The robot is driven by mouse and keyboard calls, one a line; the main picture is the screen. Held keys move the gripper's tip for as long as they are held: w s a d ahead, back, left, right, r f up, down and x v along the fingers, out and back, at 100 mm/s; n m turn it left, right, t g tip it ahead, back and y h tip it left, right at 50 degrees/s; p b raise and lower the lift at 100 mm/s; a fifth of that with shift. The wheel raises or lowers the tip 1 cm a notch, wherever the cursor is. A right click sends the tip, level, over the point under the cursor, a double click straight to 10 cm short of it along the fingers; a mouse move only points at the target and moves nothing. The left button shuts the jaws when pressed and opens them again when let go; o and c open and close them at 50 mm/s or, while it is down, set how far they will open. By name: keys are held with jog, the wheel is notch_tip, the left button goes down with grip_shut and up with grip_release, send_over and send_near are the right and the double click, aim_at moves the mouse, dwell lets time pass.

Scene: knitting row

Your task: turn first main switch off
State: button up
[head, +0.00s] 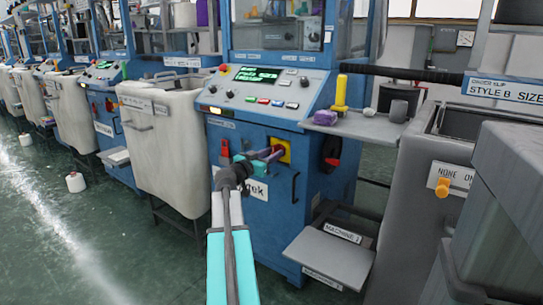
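The near blue knitting machine (222,137) has a yellow switch plate (286,147) on its lower front, with a little red showing at its middle. I take this as the main switch; its handle is mostly hidden, so I cannot tell its position. My arm reaches up from the bottom of the head view. My gripper (268,154), with purple and teal parts, is right in front of the plate and overlaps its left side. I cannot tell whether the fingers touch the handle or are closed on it.
A lit control panel (256,75) is above the switch. A black disc with a red part (331,154) is on the machine's right side. A cream bin (160,140) stands left, a grey bin (415,185) right. A low grey shelf (328,256) juts out.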

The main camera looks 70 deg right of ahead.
grip_shut()
